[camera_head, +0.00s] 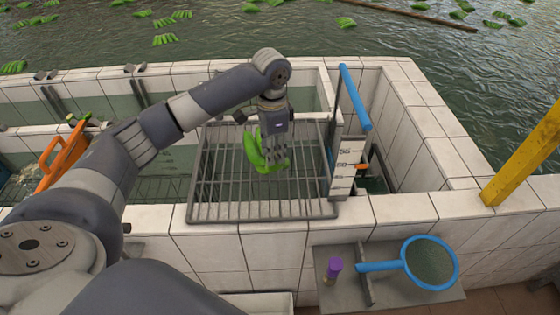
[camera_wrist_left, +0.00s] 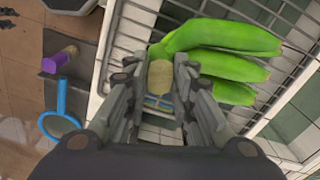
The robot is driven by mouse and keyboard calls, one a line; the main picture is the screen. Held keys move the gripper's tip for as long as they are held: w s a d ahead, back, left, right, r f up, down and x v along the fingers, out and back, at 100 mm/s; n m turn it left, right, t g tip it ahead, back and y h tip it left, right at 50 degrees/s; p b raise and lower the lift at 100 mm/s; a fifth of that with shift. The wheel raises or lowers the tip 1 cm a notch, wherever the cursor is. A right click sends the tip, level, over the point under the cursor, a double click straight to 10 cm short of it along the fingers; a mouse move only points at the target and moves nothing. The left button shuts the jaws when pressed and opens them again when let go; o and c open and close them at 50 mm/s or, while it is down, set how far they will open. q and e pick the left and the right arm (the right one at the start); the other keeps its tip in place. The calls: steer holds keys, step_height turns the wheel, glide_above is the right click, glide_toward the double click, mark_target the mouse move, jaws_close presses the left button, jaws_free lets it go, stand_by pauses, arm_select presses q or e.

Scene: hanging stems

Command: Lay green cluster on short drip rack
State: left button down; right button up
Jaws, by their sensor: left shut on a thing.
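The green cluster (camera_head: 254,150) is a hand of green bananas, and in the left wrist view its fingers (camera_wrist_left: 222,40) spread to the upper right. My left gripper (camera_head: 275,163) is shut on the cluster; in the left wrist view its two fingers (camera_wrist_left: 159,80) hold the pale brown stem end between them. The short drip rack (camera_head: 210,207) is a grey wire grid over the tiled basin. The cluster is directly over the rack, and I cannot tell whether it touches the bars. My right gripper is in neither view.
A depth gauge board (camera_head: 343,165) and a blue bar (camera_head: 354,97) stand at the rack's right. A blue-rimmed net (camera_head: 431,262) and a purple-capped bottle (camera_head: 333,269) lie on a shelf in front. An orange frame (camera_head: 62,152) is left. The rack's front part is bare.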

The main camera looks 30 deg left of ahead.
mark_target(259, 146)
arm_select(q)
steer(key=w+a+m, duration=0.1)
steer(key=a+m+p, duration=0.1)
steer(key=a, duration=0.1)
steer(key=w+a, duration=0.1)
steer(key=a, duration=0.1)
steer(key=shift+w+a+f+m+p, duration=0.15)
steer(key=shift+w+m+p, duration=0.2)
steer(key=shift+m+p, duration=0.05)
steer(key=shift+w+a+f+m, duration=0.15)
steer(key=shift+a+m, duration=0.15)
steer(key=shift+a, duration=0.25)
steer(key=shift+f, duration=2.05)
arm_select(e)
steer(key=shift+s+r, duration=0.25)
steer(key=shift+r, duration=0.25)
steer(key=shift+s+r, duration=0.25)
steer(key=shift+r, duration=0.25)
arm_select(q)
steer(key=shift+f, duration=0.15)
steer(key=c, duration=1.3)
jaws_free()
steer(key=shift+d, duration=0.1)
